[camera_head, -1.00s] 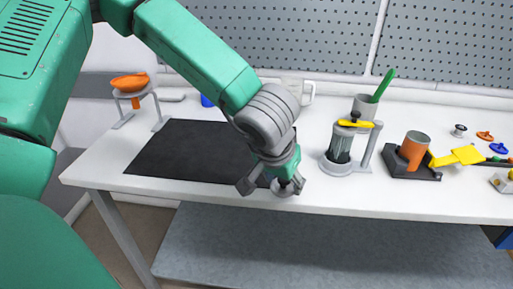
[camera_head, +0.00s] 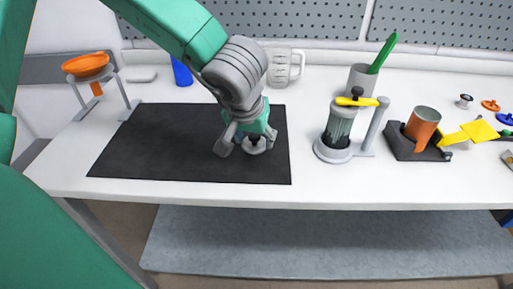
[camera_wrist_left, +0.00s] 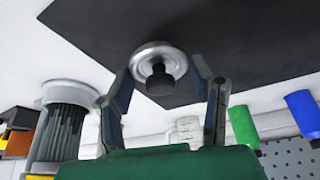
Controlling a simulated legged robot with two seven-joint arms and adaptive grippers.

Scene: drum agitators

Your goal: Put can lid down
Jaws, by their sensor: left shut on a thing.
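The can lid is a round metal disc with a black knob, seen in the left wrist view (camera_wrist_left: 148,50) between the fingers. My left gripper (camera_head: 241,147) is shut on the lid, over the right part of the black mat (camera_head: 150,150). The gripper partly hides the lid in the head view. The lid looks close to the mat; whether it touches the mat cannot be told. My right gripper is not in view.
Right of the mat stands a ribbed canister (camera_head: 338,128) with a yellow top piece. Behind are a clear mug (camera_head: 281,66) and a blue object (camera_head: 181,72). An orange dish (camera_head: 88,65) on a stand is at the left. The mat's left part is clear.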

